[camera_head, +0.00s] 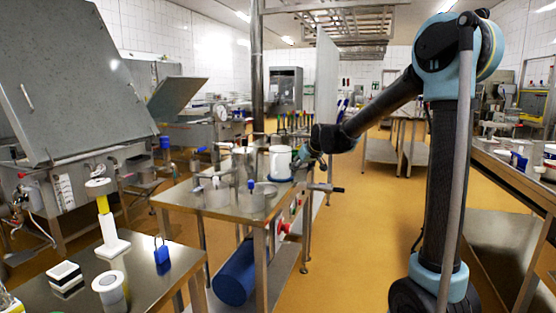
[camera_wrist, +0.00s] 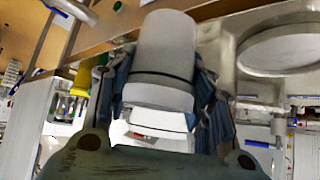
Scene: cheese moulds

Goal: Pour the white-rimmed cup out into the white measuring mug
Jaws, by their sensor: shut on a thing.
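My gripper (camera_head: 300,160) is shut on a pale cylindrical cup, which I take for the white-rimmed cup (camera_head: 280,165), at the far part of the metal work table. A white thing (camera_wrist: 150,135) shows just below the cup in the wrist view. I cannot tell what it is. I cannot pick out the white measuring mug with certainty.
The metal work table (camera_head: 225,213) carries metal pots (camera_head: 215,193) and blue-handled valves close to my gripper. A round metal vessel (camera_wrist: 288,50) shows beside the cup. Floor is free at centre right.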

